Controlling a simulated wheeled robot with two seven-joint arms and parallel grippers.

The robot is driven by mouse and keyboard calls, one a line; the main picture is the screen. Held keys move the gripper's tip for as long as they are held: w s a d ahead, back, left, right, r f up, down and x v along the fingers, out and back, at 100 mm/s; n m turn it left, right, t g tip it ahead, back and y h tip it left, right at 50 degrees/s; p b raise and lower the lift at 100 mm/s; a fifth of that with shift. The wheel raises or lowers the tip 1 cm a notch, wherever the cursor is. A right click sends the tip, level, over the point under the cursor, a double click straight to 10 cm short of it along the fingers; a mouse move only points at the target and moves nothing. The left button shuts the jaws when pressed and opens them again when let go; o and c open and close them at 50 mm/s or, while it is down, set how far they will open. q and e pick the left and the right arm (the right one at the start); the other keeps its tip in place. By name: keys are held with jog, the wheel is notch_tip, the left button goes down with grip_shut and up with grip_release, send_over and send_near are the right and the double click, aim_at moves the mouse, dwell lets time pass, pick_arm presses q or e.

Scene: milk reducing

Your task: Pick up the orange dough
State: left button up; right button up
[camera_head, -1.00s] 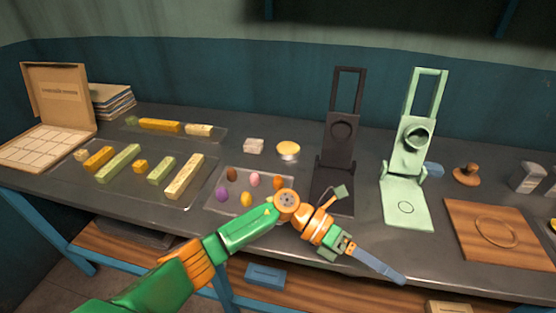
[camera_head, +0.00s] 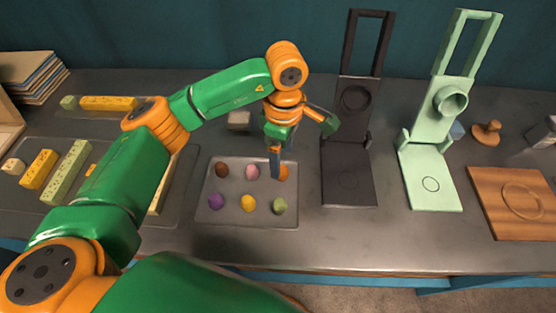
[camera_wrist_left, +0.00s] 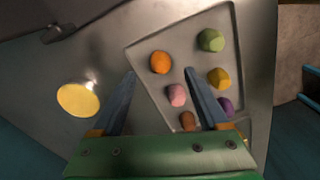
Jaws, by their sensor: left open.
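The orange dough (camera_head: 283,172) is a small ball at the back right of a shallow grey tray (camera_head: 228,219). In the left wrist view the orange dough (camera_wrist_left: 160,62) lies beyond the fingertips, roughly between their lines. My left gripper (camera_head: 275,172) points down above the tray's back right, just left of the orange dough, and partly covers it. In the left wrist view the left gripper (camera_wrist_left: 160,75) has its fingers spread apart with nothing between the tips. Brown (camera_head: 222,170), pink (camera_head: 252,171), purple (camera_head: 216,201), yellow (camera_head: 248,203) and green (camera_head: 280,205) dough balls share the tray.
A black press (camera_head: 348,175) stands right of the tray, and a pale green press (camera_head: 430,180) beyond it. A wooden board (camera_head: 515,203) lies at the far right. Trays of dough bars lie left, partly behind my arm. A yellow round item (camera_wrist_left: 78,99) shows in the left wrist view.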

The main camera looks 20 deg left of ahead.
aim_at(282, 169)
pick_arm(q)
jog(key=f, duration=0.1)
jog(key=f+p, duration=0.1)
jog(key=f, duration=0.2)
jog(key=shift+s+d+f+p, duration=0.1)
jog(key=shift+s+d+p, duration=0.15)
jog(key=shift+p, duration=0.15)
jog(key=shift+w+a+f, duration=0.2)
jog(key=shift+f, duration=0.25)
jog(key=shift+s+d+r, duration=0.1)
jog(key=c, duration=1.1)
grip_shut()
